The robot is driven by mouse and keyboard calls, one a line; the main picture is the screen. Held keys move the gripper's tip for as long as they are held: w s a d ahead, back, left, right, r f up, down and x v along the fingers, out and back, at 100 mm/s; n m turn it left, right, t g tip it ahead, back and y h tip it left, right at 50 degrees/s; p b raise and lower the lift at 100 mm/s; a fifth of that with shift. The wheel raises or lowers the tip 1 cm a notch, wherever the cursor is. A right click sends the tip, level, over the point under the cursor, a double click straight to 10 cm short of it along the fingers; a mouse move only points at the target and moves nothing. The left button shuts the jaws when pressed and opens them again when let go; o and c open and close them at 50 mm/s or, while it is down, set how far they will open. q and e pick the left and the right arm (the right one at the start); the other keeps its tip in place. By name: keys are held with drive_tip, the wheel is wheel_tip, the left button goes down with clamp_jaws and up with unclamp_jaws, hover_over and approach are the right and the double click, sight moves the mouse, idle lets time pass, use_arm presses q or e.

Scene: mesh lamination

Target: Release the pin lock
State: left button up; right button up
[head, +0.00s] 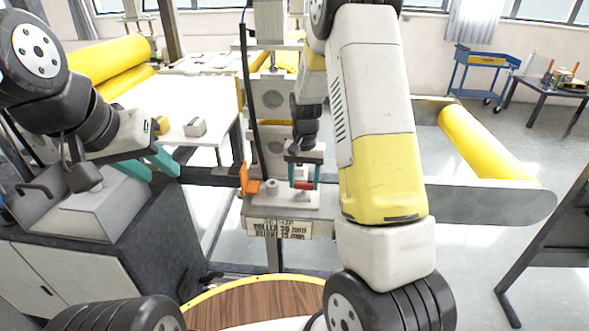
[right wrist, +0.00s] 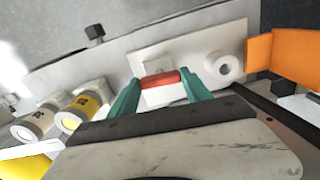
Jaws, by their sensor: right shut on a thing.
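The pin lock shows as a short red bar (head: 302,185) on a pale plate (head: 290,202) at the machine's column. My right gripper (head: 303,178) reaches down over it, with one teal finger at each end of the bar. In the right wrist view the red bar (right wrist: 162,78) spans between the two teal fingers (right wrist: 160,90), which are shut on it. Part of the pin below the bar is hidden. My left gripper (head: 150,162) is at the left, above a grey cabinet, with its teal fingers apart and empty.
An orange block (head: 250,184) and a white ring-shaped knob (head: 271,187) stand just left of the pin; the ring also shows in the right wrist view (right wrist: 222,66). A yellow roller (head: 485,145) lies right. A grey box-topped cabinet (head: 80,205) stands under my left arm.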

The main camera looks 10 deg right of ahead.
sight(304, 183)
drive_tip(key=shift+n, duration=0.5)
drive_tip(key=o, duration=1.4)
drive_tip(key=shift+c, duration=0.2)
drive_tip(key=shift+r, duration=3.9)
